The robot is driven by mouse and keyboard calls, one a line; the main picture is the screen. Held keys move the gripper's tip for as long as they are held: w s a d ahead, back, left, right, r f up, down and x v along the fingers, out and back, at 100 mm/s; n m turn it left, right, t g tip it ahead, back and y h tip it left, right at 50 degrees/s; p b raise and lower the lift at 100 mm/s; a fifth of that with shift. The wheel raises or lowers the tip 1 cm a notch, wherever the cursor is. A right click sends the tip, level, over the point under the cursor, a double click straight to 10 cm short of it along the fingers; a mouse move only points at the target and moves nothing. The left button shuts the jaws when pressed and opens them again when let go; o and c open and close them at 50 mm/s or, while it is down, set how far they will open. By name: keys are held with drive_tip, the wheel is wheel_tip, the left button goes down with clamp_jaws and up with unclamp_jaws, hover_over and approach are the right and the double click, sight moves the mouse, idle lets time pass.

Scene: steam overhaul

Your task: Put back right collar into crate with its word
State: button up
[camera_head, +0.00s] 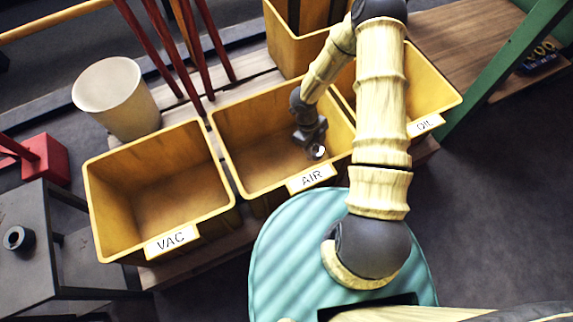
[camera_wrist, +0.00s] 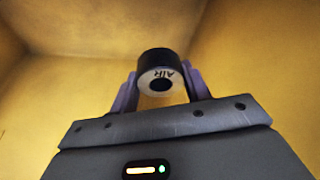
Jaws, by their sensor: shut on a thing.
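My gripper (camera_head: 315,148) reaches down into the yellow crate labelled AIR (camera_head: 240,168), near its front right side. In the wrist view, my gripper (camera_wrist: 160,88) is shut on a short dark collar (camera_wrist: 158,62), one finger on each side. The collar's pale end face reads AIR around a dark hole. Yellow crate walls surround it in the wrist view. Whether the collar touches the crate floor is unclear. A similar dark collar (camera_head: 18,238) sits on the grey table at the left.
A yellow crate labelled VAC (camera_head: 100,205) stands to the left, and one labelled OIL (camera_head: 440,90) to the right, partly behind my arm. A pale bucket (camera_head: 118,105) and red rods (camera_head: 160,45) stand behind. A red block (camera_head: 48,160) is at far left.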

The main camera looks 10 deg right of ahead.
drive_tip(key=b, duration=0.4)
hover_over(311, 166)
drive_tip(key=shift+f, duration=3.1)
drive_tip(key=shift+f+b, duration=1.2)
drive_tip(key=shift+f, duration=0.65)
drive_tip(key=shift+f, duration=0.25)
drive_tip(key=o, duration=1.4)
drive_tip(key=shift+f, duration=0.1)
drive_tip(key=shift+o, duration=0.2)
